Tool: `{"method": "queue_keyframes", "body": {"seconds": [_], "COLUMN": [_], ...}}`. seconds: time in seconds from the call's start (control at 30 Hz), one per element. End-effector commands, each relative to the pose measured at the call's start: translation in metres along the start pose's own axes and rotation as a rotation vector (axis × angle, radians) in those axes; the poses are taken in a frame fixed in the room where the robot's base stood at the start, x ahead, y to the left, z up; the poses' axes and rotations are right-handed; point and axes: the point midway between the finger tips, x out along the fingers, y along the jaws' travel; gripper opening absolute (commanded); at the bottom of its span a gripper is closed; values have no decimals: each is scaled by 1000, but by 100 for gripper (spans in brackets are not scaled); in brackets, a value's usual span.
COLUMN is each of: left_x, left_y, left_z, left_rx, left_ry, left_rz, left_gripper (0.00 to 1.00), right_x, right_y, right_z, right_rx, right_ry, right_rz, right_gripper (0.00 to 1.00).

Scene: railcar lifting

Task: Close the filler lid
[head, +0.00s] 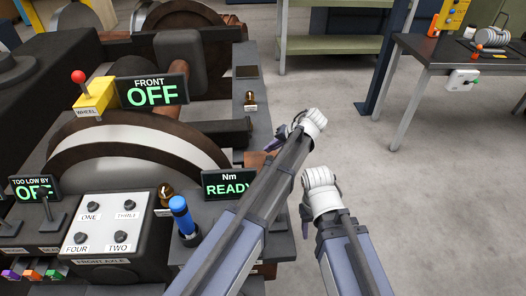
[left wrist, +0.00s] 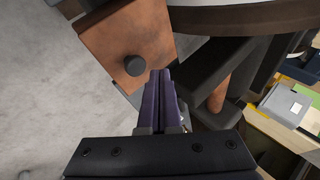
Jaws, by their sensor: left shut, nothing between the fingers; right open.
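A copper-brown flat panel with a dark round knob (left wrist: 134,66), seemingly the filler lid (left wrist: 115,42), fills the upper middle of the left wrist view. A copper-brown part (head: 256,160) at the machine's right edge in the head view may be the same panel, partly hidden by my arm. My left gripper (head: 276,143) is at that edge, shut and empty. In the left wrist view its purple fingers (left wrist: 161,73) point just right of the knob; I cannot tell whether they touch the panel. My right gripper (head: 306,226) is open and empty, away to the right of the machine.
A READY display (head: 229,183), a blue-handled tool (head: 184,216) and a box of numbered buttons (head: 106,228) stand on the machine's near side. A front OFF display (head: 152,91) is farther back. A dark workbench (head: 450,55) stands at right; the floor between is clear.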

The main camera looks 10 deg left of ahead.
Motion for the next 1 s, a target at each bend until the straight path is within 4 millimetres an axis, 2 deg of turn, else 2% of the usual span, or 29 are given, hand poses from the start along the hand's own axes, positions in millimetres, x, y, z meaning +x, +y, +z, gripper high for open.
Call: {"method": "queue_keyframes", "body": {"seconds": [0.1,0.4,1.0], "left_x": [6,12,14], "left_y": [14,32,41], "left_z": [-1,-2,-1], "left_rx": [-1,-1,-1], "left_ry": [0,0,-1], "left_rz": [2,4,11], "left_gripper": [0,0,0], "right_x": [12,28,34], "right_y": [-1,-3,-3], "right_z": [-1,-2,-2], "right_rx": [0,0,0], "right_ry": [0,0,0], "right_rz": [0,0,0], "right_gripper": [50,50,50]}}
